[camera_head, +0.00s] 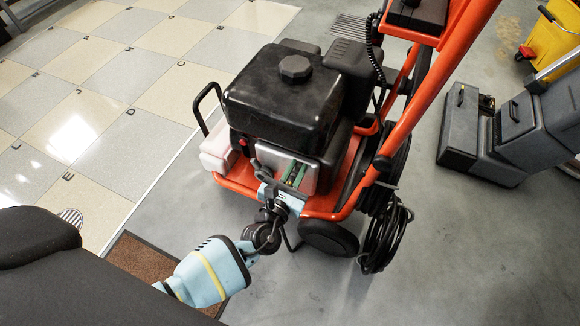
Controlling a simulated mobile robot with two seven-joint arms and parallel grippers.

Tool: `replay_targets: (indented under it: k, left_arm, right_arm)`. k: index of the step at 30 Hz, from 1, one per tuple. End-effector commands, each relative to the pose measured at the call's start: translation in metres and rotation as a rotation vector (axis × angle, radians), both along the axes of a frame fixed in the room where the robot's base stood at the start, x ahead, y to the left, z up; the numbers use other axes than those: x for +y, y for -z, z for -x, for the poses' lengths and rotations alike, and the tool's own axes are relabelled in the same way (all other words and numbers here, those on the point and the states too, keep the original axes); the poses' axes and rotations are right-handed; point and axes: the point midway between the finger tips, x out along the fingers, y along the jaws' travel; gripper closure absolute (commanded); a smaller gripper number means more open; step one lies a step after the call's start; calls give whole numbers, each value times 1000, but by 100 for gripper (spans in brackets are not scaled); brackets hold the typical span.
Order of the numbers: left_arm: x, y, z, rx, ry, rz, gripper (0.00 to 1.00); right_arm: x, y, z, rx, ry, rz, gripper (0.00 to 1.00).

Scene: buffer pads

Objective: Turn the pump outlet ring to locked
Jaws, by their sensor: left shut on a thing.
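The pump (270,105) is a machine with a black engine and tank on an orange wheeled frame, in the middle of the head view. Its outlet (290,200) is a light blue and metal fitting low on the near side. My left gripper (262,236) comes in from the lower left on a light blue arm with a yellow band. Its dark fingers are shut on the outlet ring at the end of the fitting. The fingers hide most of the ring, and any lock marking on it cannot be made out. My right gripper is not in view.
A coiled black hose (385,240) hangs beside the black wheel (328,238). The orange handle (425,95) rises to the upper right. Dark grey cases (463,125) and a yellow bucket (553,42) stand at the right. A brown mat (140,262) lies lower left. Floor at lower right is clear.

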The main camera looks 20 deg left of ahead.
Motion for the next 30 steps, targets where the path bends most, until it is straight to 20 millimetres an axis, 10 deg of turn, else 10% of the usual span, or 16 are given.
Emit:
replay_targets:
  k: [30]
  left_arm:
    - [-21,8,1,-12,2,-395,100]
  right_arm:
    - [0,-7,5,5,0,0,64]
